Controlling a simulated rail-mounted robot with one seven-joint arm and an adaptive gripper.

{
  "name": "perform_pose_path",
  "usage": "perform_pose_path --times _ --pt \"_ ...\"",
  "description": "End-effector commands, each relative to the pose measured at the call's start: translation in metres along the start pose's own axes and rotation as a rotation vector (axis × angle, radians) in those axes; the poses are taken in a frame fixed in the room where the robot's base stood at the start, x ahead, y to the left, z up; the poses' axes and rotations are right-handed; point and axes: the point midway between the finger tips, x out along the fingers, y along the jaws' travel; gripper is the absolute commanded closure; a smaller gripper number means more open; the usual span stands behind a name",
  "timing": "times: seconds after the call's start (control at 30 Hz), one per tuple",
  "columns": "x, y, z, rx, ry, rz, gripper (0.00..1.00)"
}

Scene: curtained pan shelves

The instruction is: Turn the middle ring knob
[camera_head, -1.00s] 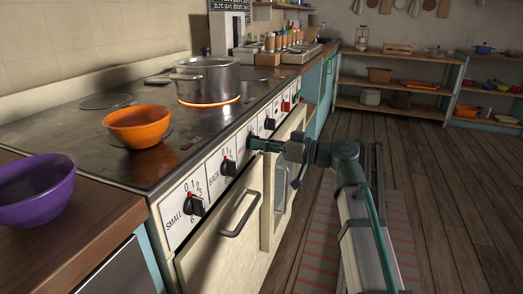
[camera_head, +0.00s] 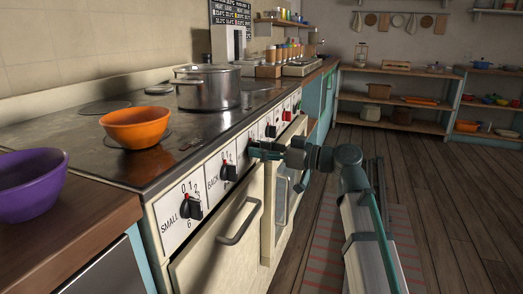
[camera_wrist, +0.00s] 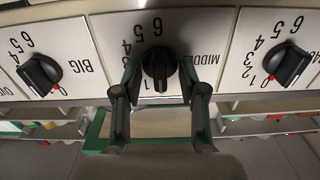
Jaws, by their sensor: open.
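The middle ring knob (camera_wrist: 159,62) is black on a white plate lettered "MIDD…" in the wrist view. Its grip bar stands about upright there; its red mark is not visible. My gripper (camera_wrist: 160,78) is open, with one finger on each side of the knob; I cannot tell if they touch it. In the head view my gripper (camera_head: 254,149) is at the stove front and hides this knob. A steel pot (camera_head: 208,87) stands on the stove top (camera_head: 75,137), with no glow visible under it.
The big ring knob (camera_wrist: 40,74) and back ring knob (camera_wrist: 290,64) flank the middle one. The small ring knob (camera_head: 191,205) is nearer. An orange bowl (camera_head: 135,128) stands on the stove, a purple bowl (camera_head: 28,186) on the counter. Oven handles (camera_head: 240,222) project below the knobs.

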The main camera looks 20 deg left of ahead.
Motion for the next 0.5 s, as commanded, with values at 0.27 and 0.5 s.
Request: perform_pose_path --times 0.27,0.5 --pt "-0.004 0.000 0.001 0.000 -0.001 0.000 0.58" --pt "-0.013 0.000 0.001 0.000 -0.001 0.002 0.58"
